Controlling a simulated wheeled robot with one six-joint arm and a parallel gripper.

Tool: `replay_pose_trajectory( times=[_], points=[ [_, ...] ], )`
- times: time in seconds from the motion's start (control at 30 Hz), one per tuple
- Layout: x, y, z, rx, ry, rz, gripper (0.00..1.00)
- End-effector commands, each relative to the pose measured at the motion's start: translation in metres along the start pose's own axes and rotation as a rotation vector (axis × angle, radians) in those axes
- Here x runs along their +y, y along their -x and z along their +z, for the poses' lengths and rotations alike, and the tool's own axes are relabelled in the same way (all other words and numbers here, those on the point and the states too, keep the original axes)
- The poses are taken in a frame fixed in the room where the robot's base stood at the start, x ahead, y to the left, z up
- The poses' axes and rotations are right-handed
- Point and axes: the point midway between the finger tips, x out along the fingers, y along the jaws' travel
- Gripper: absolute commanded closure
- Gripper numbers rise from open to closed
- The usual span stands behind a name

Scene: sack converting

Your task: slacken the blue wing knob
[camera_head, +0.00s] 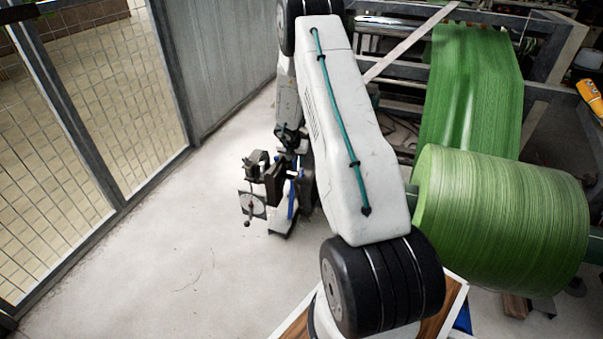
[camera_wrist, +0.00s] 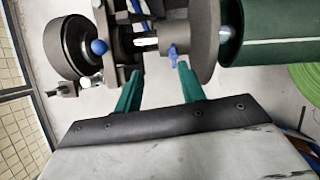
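The blue wing knob (camera_wrist: 173,53) shows in the wrist view, on a metal shaft beside a grey round flange (camera_wrist: 205,40). My gripper (camera_wrist: 160,70) has two green fingers, spread apart with nothing between them. The knob lies just beyond the fingertips, nearer the right finger. I cannot tell whether that finger touches it. In the head view the machine part with a dial (camera_head: 253,205) stands left of my arm. The knob cannot be made out there, and my gripper is too small and covered to read.
A dark green roller (camera_wrist: 270,35) is at the right. A big green roll (camera_head: 500,220) stands right of my arm. Mesh fencing (camera_head: 90,110) bounds the left; the floor between is clear.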

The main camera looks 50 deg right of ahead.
Motion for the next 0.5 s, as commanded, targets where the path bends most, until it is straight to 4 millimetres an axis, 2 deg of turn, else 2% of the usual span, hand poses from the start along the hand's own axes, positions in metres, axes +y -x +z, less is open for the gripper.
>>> replay_pose_trajectory(
  times=[0.03, 0.13, 0.27, 0.5],
  points=[
    [-0.009, -0.011, -0.005, 0.016, -0.044, -0.024, 0.6],
    [-0.017, -0.023, -0.011, 0.033, -0.097, -0.05, 0.6],
    [-0.02, -0.038, -0.013, 0.037, -0.109, -0.056, 0.6],
    [-0.021, -0.076, -0.014, 0.036, -0.106, -0.053, 0.6]
  ],
)
